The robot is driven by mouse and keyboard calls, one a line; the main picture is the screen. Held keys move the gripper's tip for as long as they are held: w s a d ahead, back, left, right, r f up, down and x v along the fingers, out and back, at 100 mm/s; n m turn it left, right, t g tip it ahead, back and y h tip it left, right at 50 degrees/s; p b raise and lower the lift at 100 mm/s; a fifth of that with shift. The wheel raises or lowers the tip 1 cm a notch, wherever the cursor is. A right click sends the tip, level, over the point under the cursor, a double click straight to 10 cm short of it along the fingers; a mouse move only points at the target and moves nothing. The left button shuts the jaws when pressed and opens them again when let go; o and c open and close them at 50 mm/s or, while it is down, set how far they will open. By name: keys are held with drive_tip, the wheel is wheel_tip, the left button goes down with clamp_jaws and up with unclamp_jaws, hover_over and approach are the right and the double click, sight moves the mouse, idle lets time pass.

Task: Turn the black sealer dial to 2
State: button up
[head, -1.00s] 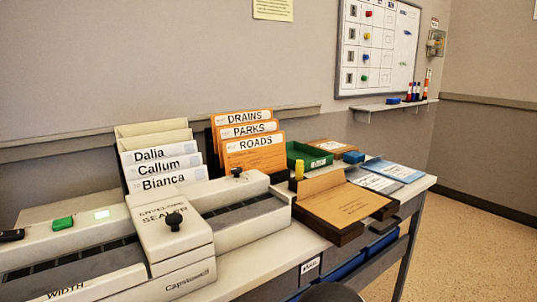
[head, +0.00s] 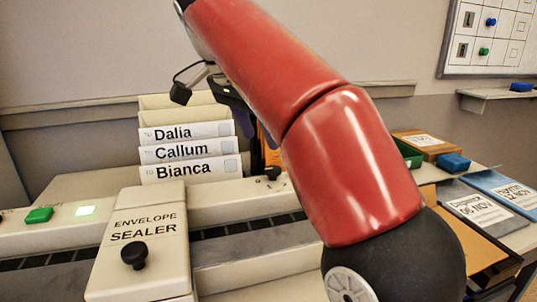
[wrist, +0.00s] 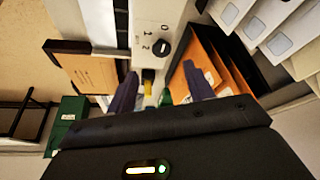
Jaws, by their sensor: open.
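The black sealer dial (wrist: 160,48) is on a cream panel in the wrist view, with 0, 1 and 2 printed around its edge. Its pointer is too small to read surely. In the head view the dial (head: 272,173) sits on the back ledge of the envelope sealer (head: 140,208), just left of my red arm. My gripper (wrist: 160,88) is open and empty, its two dark fingers apart. In the wrist view the dial appears beyond and between the fingertips, not touched. In the head view the gripper is largely hidden behind my arm.
A black lid knob (head: 134,256) stands on the sealer's cover. White name folders (head: 190,153) stand behind the sealer. Orange folders (wrist: 212,72) are close beside the right finger in the wrist view. A brown tray (wrist: 66,46) and green tray (wrist: 67,122) lie at left.

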sight(272, 168)
drive_tip(key=b+x, duration=0.5)
drive_tip(key=shift+w+f, duration=0.15)
drive_tip(key=shift+f, duration=0.3)
drive_tip(key=shift+b+x, duration=0.4)
drive_tip(key=shift+x, duration=0.4)
drive_tip(key=c, duration=1)
drive_tip(key=shift+o, duration=0.2)
